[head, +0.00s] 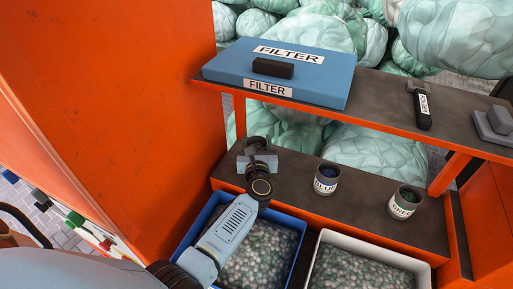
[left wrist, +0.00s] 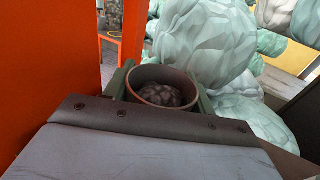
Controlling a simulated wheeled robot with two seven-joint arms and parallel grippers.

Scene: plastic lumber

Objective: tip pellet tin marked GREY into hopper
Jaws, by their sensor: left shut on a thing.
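My left gripper (head: 258,153) is above the back of the dark lower shelf, at its left end. In the left wrist view its two green-grey fingers stand on either side of a round tin (left wrist: 165,94), and it is shut on this tin. The tin has a brown rim, looks upright and holds dark grey pellets. Its label is hidden from me. A tin marked BLUE (head: 326,180) and a tin marked GREEN (head: 405,201) stand on the lower shelf to the right. I cannot pick out a hopper for sure. My right gripper is out of view.
A blue bin (head: 300,226) and a white bin (head: 372,246) of pellets stand below the shelf. The upper shelf bears a blue FILTER box (head: 280,75), a black-handled tool (head: 421,108) and a grey block (head: 496,122). An orange panel (head: 130,110) rises at left. Wrapped bales are behind.

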